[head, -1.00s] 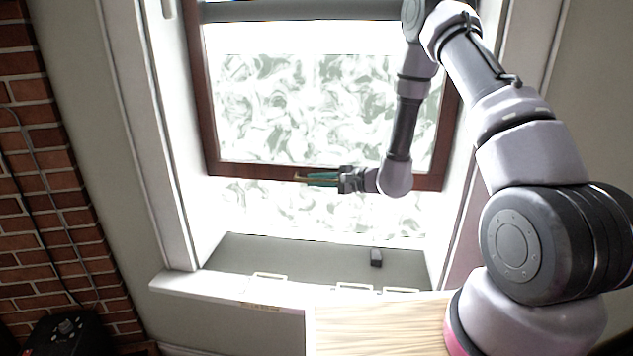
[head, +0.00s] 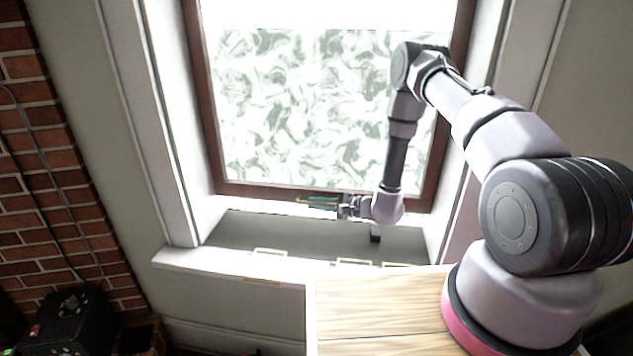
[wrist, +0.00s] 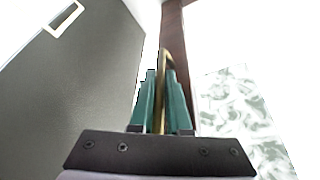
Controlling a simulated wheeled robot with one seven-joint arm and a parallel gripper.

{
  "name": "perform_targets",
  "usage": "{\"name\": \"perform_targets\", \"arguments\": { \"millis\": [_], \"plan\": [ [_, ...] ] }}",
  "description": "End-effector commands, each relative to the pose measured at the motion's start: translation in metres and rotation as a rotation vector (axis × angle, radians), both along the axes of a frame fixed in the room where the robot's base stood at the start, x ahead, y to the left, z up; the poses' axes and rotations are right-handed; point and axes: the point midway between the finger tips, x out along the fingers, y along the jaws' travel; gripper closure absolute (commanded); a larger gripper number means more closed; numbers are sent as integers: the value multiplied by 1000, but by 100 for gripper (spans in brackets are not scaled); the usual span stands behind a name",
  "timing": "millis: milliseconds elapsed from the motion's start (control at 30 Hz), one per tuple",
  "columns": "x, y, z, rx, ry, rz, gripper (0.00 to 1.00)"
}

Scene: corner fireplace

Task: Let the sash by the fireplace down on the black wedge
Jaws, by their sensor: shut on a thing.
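The sash (head: 250,190) is a brown wooden frame with patterned glass, its bottom rail a little above the sill in the head view. Its rail also shows in the wrist view (wrist: 175,30). A brass handle (wrist: 166,52) runs between the green fingers of my gripper (wrist: 163,85), which is shut on it. My gripper also shows at the bottom rail in the head view (head: 322,203). The black wedge (head: 375,238) stands on the sill toward its right side, just below my wrist, its upper part partly hidden by my arm.
A brick wall (head: 45,190) and a black box (head: 70,320) are at the left.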

Motion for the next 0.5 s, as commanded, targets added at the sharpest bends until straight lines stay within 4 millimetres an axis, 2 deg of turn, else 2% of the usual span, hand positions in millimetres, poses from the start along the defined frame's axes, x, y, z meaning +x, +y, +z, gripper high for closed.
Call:
{"name": "perform_targets", "arguments": {
  "millis": [33, 200, 333, 500],
  "plan": [
    [-3, -2, -19, -4, 9, -1, 100],
    [-3, -2, -56, -6, 7, 0, 100],
    [-3, -2, -76, -5, 6, 1, 100],
    [-2, -2, -88, -5, 6, 1, 100]
  ]
}}
